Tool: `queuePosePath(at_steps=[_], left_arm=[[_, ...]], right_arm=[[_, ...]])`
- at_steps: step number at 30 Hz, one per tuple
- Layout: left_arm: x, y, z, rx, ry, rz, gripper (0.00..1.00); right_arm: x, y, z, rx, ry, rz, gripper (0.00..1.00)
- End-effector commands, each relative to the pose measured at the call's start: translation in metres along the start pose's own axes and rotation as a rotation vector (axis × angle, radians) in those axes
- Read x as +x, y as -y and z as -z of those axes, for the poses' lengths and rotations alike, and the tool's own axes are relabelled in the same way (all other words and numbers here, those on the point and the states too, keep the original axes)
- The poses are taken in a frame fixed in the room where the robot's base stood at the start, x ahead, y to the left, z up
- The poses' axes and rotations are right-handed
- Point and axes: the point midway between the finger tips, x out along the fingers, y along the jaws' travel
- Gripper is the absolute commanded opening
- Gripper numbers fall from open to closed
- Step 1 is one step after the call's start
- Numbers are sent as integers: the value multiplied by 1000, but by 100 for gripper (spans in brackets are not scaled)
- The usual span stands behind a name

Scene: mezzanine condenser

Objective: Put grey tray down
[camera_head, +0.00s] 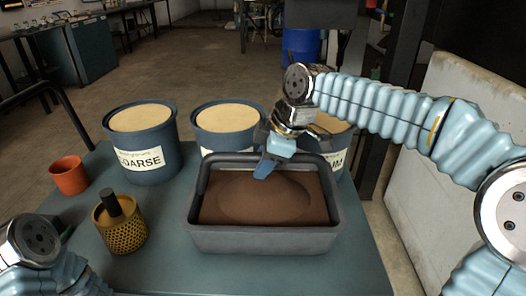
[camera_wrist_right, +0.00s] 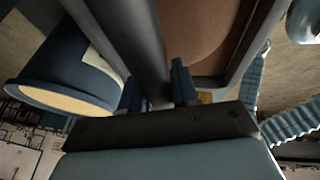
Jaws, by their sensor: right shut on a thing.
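The grey tray (camera_head: 262,240) is a deep rectangular tub with brown soil-like material inside, at the front middle of the blue-grey table in the head view. My right gripper (camera_head: 268,163) comes down at its far rim and is shut on it. In the right wrist view the gripper's fingers (camera_wrist_right: 158,90) stand on either side of the tray's rim (camera_wrist_right: 130,38). The tray looks level; whether its underside touches the table I cannot tell. My left arm shows at the lower left, but its gripper is out of view.
Three blue tubs with pale contents stand behind the tray: one labelled COARSE (camera_head: 141,160), a middle one (camera_head: 226,118) and a partly hidden right one (camera_head: 343,140). An orange pot (camera_head: 69,176) and a yellow mesh cup (camera_head: 122,235) stand left. Bare tabletop (camera_head: 165,255) lies between cup and tray.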

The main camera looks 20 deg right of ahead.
Motion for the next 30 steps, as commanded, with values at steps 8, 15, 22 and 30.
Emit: queuePosePath(at_steps=[8, 15, 22, 30], left_arm=[[-3, -1, 0, 0, 0, 0, 53], [-2, -1, 0, 0, 0, 0, 53], [-2, -1, 0, 0, 0, 0, 53], [-4, -2, 0, 0, 0, 0, 53]], right_arm=[[5, -8, -1, -3, -7, -9, 0], [8, -6, -3, -1, -1, -1, 52], [8, -6, -3, -1, -1, -1, 55], [-18, -7, -2, -1, -2, -4, 55]])
